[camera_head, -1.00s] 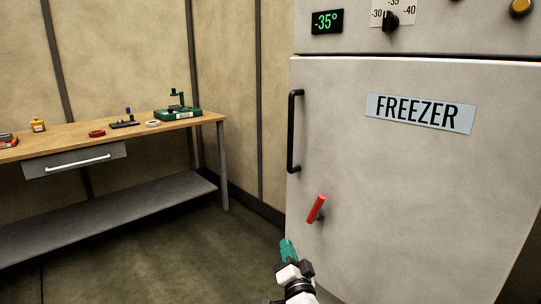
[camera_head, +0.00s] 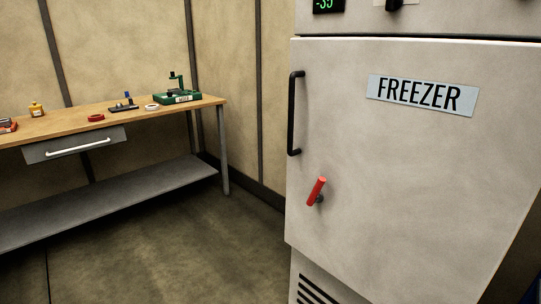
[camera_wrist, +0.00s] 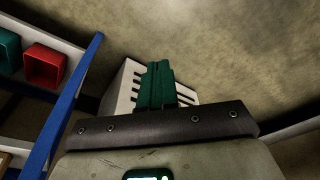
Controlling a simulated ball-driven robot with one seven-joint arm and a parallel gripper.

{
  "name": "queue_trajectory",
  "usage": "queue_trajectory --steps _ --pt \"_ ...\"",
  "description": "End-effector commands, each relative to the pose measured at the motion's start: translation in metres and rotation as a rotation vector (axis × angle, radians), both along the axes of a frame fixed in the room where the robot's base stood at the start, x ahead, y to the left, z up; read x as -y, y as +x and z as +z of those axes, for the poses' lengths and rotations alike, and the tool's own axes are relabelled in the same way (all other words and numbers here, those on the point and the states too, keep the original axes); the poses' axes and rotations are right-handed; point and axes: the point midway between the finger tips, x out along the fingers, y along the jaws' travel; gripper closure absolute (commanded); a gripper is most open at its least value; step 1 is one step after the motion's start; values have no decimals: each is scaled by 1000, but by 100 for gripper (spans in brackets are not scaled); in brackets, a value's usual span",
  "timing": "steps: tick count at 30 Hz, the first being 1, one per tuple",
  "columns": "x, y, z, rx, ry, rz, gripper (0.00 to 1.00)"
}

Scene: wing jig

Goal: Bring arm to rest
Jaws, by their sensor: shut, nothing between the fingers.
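My gripper (camera_wrist: 158,85) shows in the wrist view as teal fingers that are shut together with nothing between them. It points toward the vented white lower part of the freezer (camera_wrist: 124,88) and hides some of it. How far apart they are I cannot tell. My gripper and arm are out of the head view. In the head view the freezer door (camera_head: 400,160) is closed, with a black handle (camera_head: 293,113) on its left side and a tilted red lever (camera_head: 316,191) below.
A wooden workbench (camera_head: 60,122) with a drawer and small tools, including a green device (camera_head: 177,96), stands at the left. The floor (camera_head: 180,250) between bench and freezer is clear. The wrist view shows a blue-framed rack (camera_wrist: 72,100) with a red bin (camera_wrist: 44,66).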

Motion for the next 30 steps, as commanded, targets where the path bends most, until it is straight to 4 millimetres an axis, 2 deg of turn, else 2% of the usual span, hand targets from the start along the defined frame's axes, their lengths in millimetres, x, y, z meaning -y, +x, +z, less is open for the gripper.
queue_trajectory --steps 1,3,4,11,18,21,25,30 --pt "3 -20 3 -43 -12 -16 100" --pt "6 -45 8 -103 -29 -35 100" --pt "5 -39 22 -92 -27 -29 100" --pt "5 -37 63 -88 -26 -24 100" --pt "5 -36 123 -87 -25 -21 100" --pt "5 -36 142 -87 -26 -19 100" --pt "5 -36 156 -87 -26 -18 100" --pt "5 -36 159 -87 -26 -18 100"
